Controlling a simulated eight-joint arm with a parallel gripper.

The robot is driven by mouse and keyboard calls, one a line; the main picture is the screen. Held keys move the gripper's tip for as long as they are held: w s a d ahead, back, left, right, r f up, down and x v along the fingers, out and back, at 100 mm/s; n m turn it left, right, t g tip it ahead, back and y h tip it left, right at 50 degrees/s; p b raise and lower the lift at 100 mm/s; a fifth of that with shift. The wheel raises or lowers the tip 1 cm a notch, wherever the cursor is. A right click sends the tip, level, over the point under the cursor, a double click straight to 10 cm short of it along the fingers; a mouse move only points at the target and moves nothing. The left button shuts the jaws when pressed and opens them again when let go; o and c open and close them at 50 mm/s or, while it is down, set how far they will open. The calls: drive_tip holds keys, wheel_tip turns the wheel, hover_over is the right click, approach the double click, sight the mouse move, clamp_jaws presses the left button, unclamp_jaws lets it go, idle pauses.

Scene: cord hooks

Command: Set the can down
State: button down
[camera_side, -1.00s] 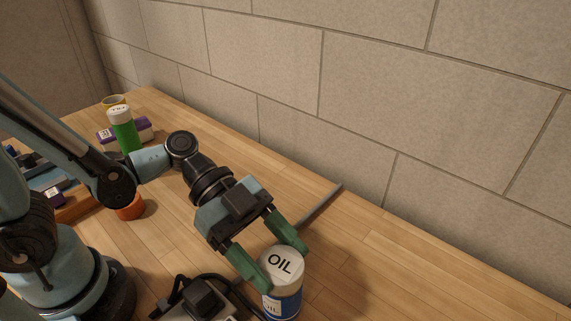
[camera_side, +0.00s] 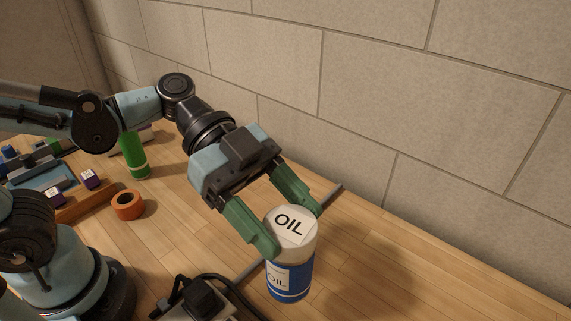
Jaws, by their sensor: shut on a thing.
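The can (camera_side: 298,278) is blue with a white upper part and a white lid marked OIL. It is upright at the lower middle of the side view. My gripper (camera_side: 291,227) is shut on the can, with one green finger on each side of its upper part. The can's lower edge shows in front of the wooden table top (camera_side: 440,285). A shadow lies to the right of the can, and its base appears to be above the wood, though the exact gap is hard to tell.
A power strip with a black plug (camera_side: 200,297) and cord lies just left of the can. A grey strip (camera_side: 331,197) runs behind the can. The table to the right is clear, bounded by the block wall.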

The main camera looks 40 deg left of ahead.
drive_tip(key=s+d+r+m+g, duration=0.1)
drive_tip(key=d+m+g, duration=0.1)
drive_tip(key=d, duration=1.4)
drive_tip(key=w+a+f, duration=0.1)
drive_tip(key=w+f, duration=1)
drive_tip(key=shift+a+f, duration=0.1)
drive_tip(key=shift+c, duration=1)
unclamp_jaws()
